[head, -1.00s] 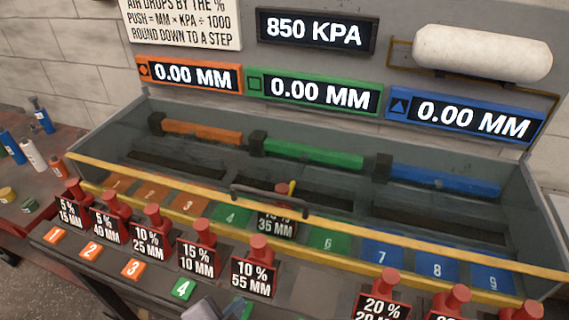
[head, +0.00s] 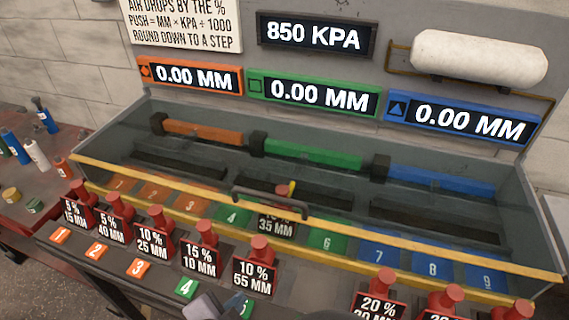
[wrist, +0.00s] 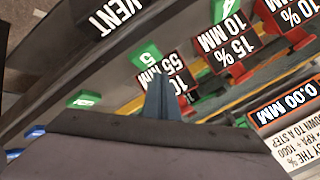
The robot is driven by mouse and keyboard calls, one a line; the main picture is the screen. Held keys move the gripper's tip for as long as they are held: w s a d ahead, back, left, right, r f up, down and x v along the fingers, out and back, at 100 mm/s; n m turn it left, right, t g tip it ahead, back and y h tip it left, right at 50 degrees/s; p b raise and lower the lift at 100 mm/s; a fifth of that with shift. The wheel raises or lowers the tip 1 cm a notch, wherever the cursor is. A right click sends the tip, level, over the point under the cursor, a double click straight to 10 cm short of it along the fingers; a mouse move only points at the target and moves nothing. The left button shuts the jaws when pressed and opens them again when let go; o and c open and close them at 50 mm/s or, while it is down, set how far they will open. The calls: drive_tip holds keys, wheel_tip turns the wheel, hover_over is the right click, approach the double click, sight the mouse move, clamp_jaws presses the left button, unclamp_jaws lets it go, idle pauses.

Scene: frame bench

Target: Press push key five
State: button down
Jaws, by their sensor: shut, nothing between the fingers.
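The green push key five (head: 246,306) is on the front ledge at the bottom edge of the head view, partly hidden by my gripper. In the wrist view key five (wrist: 147,54) shows upside down, just beyond my fingertips. My gripper (wrist: 160,80) is shut and empty, its narrow blue-grey fingers close to the key. It also shows at the bottom of the head view (head: 212,303), between keys four and five. I cannot tell whether the fingertips touch the key. Behind key five stands a red plunger with a 10 % 55 MM plate (head: 255,279).
Green key four (head: 186,288) is left of key five, with orange keys further left. Red plungers with plates line the ledge. A yellow-edged clear cover with a handle (head: 270,203) lies behind them. The display reads 850 KPA (head: 315,35); all three MM displays read 0.00.

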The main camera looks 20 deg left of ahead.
wheel_tip(320, 180, up, 5)
drive_tip(key=p, duration=0.5)
drive_tip(key=shift+p, duration=0.3)
idle(0.4)
